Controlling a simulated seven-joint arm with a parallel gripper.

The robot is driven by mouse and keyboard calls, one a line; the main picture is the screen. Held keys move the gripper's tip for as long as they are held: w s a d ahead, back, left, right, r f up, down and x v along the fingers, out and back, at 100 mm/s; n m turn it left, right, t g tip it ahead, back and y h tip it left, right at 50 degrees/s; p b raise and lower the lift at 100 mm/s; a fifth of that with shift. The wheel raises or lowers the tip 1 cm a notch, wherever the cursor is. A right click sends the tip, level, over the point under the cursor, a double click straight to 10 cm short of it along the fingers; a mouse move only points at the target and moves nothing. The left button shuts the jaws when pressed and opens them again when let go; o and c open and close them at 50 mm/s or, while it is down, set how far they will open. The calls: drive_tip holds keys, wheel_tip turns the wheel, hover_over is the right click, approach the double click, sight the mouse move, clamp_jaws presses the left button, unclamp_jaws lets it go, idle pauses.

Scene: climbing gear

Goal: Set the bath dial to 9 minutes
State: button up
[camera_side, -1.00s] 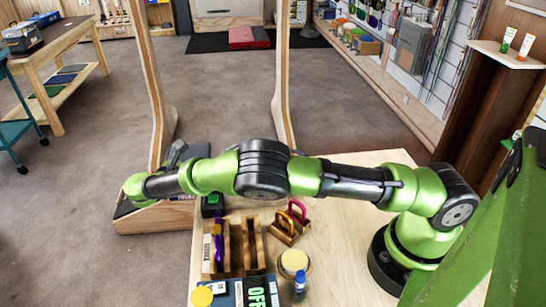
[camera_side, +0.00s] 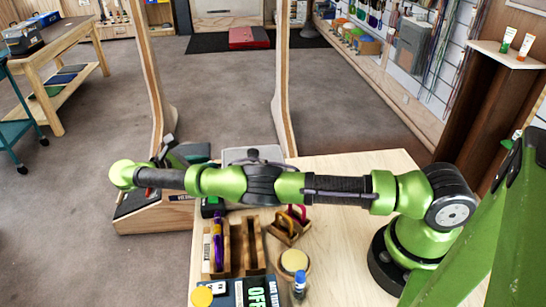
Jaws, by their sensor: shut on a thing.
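My arm reaches left across the back of the wooden table. Its wrist end (camera_side: 125,175) is at the far left, beyond the table. The fingertips of my gripper are hidden behind the arm and dark parts near the wrist, so I cannot see what lies between them. A grey box-shaped thing (camera_side: 240,155), perhaps the bath, shows just behind the arm at the table's back edge. No dial can be made out on it. A dark blue panel (camera_side: 238,291) with a green display reading "OF…" (camera_side: 257,297) is cut off by the bottom edge.
The table (camera_side: 345,265) is clear towards my base.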

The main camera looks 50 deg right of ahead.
drive_tip(key=shift+f, duration=0.15)
drive_tip(key=o, duration=0.7)
drive_tip(key=shift+o, duration=0.2)
drive_tip(key=shift+r+n+t, duration=0.3)
drive_tip(key=shift+r+t, duration=0.1)
